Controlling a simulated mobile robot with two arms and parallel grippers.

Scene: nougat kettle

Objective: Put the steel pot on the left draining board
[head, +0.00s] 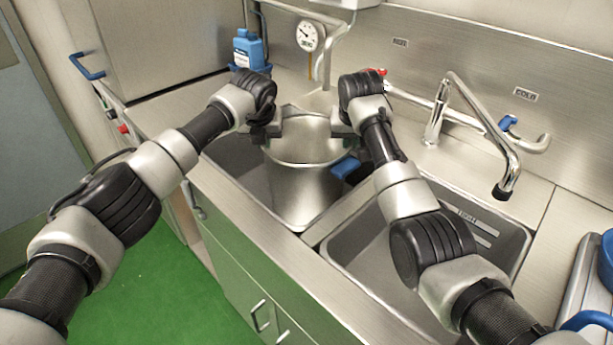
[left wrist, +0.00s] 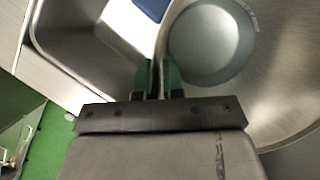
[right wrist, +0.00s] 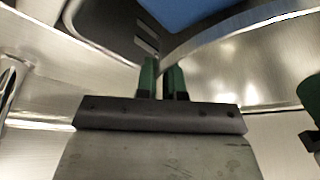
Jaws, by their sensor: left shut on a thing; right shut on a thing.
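The steel pot (head: 300,190) is upright at the left sink basin, open at the top. I cannot tell whether its base touches the basin floor. My left gripper (head: 272,138) is shut on the left side of its rim; in the left wrist view the fingers (left wrist: 160,78) pinch the wall beside the pot's round bottom (left wrist: 212,45). My right gripper (head: 345,137) is shut on the right side of the rim; in the right wrist view the fingers (right wrist: 163,80) pinch the pot's wall (right wrist: 240,65). The left draining board (head: 170,108) is the steel surface left of the basin.
A blue bottle (head: 248,50) stands at the draining board's back. A dial gauge (head: 307,36) hangs behind the pot. A blue item (head: 345,168) shows right of the pot. The right basin (head: 365,255) has a tap (head: 480,115). The draining board's front looks clear.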

